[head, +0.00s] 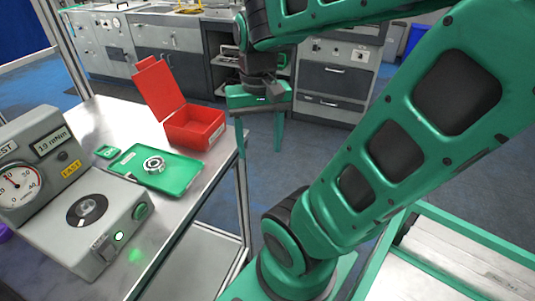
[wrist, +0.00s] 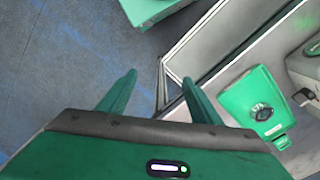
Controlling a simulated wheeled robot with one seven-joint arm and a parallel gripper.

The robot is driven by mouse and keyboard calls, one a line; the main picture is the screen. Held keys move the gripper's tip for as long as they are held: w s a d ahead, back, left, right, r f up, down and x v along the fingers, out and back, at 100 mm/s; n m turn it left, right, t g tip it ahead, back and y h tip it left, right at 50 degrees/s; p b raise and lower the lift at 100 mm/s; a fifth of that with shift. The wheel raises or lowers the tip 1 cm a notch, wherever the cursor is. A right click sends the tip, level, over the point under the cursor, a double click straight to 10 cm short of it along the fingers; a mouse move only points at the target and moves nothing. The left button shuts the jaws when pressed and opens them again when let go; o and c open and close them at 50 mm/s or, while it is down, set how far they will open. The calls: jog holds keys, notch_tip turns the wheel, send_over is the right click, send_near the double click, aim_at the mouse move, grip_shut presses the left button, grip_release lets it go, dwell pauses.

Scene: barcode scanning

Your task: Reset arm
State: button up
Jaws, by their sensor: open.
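My gripper (head: 260,148) hangs with its fingers pointing down, over the floor just right of the table's edge in the head view. Its two green fingers are spread apart and nothing is between them. In the wrist view the open fingers (wrist: 158,80) reach out over blue floor and the table's edge. My green arm crosses the right half of the head view, bent, with the gripper out ahead of it.
The table (head: 105,118) holds a grey tester with a dial (head: 90,225), a green tray (head: 185,175) with a round metal part (head: 153,165), a small green item (head: 107,152) and an open red box (head: 190,128). Cabinets (head: 335,82) stand behind. Floor between is clear.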

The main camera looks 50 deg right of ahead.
jog(key=shift+n, duration=0.5)
jog(key=s, duration=0.1)
jog(key=s+f, duration=0.1)
jog(key=s, duration=0.1)
jog(key=shift+s+d+f, duration=0.1)
jog(key=shift+s+f, duration=0.3)
jog(key=shift+w+f, duration=0.25)
jog(key=shift+w, duration=0.45)
